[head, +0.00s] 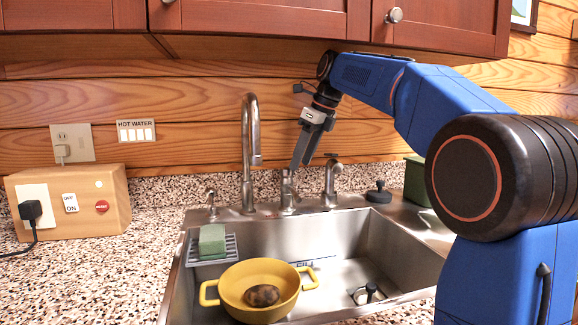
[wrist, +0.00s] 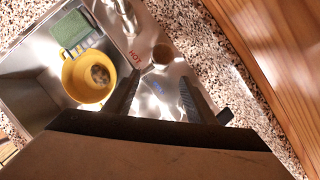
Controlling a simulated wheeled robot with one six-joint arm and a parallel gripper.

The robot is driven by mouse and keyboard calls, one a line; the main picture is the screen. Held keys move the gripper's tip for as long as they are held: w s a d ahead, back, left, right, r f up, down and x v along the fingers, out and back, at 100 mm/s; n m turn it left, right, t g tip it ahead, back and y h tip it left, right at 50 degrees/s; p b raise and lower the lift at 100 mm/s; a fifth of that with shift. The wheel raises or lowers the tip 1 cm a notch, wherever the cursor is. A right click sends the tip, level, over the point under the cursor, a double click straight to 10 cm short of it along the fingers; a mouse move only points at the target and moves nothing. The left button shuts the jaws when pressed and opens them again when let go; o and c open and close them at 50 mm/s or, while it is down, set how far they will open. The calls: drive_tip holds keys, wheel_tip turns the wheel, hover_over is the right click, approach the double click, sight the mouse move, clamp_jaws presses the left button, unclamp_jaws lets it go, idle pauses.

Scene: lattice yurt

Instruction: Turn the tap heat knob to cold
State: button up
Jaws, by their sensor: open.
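The tap is a tall metal spout (head: 248,150) at the back of the sink. A metal knob (head: 288,192) stands on the deck just right of it, taken as the heat knob; its pointing direction is unclear. My gripper (head: 300,163) points down with fingers apart, above and close to the knob in the head view. In the wrist view my gripper (wrist: 160,82) is open; I see nothing held.
A second short spout (head: 331,183) stands right of the knob, and a black stopper (head: 378,192) further right. The sink (head: 380,245) holds a yellow pot (head: 232,285) with a brown item (head: 262,295). A green sponge (head: 212,239) sits on a rack. Cabinets (head: 260,18) hang above.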

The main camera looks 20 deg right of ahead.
sight(287, 175)
drive_tip(key=w+a, duration=0.1)
drive_tip(key=w+a+f, duration=0.1)
drive_tip(key=shift+w+a, duration=0.4)
drive_tip(key=shift+x, duration=0.9)
clamp_jaws()
drive_tip(key=shift+w+d+n+g+y, duration=0.1)
drive_tip(key=shift+n+g+y, duration=0.3)
drive_tip(key=shift+n, duration=1.05)
drive_tip(key=shift+w+d+n+g+y, duration=0.15)
drive_tip(key=shift+n+g, duration=0.45)
drive_tip(key=shift+n, duration=0.85)
drive_tip(key=shift+s+a, duration=0.1)
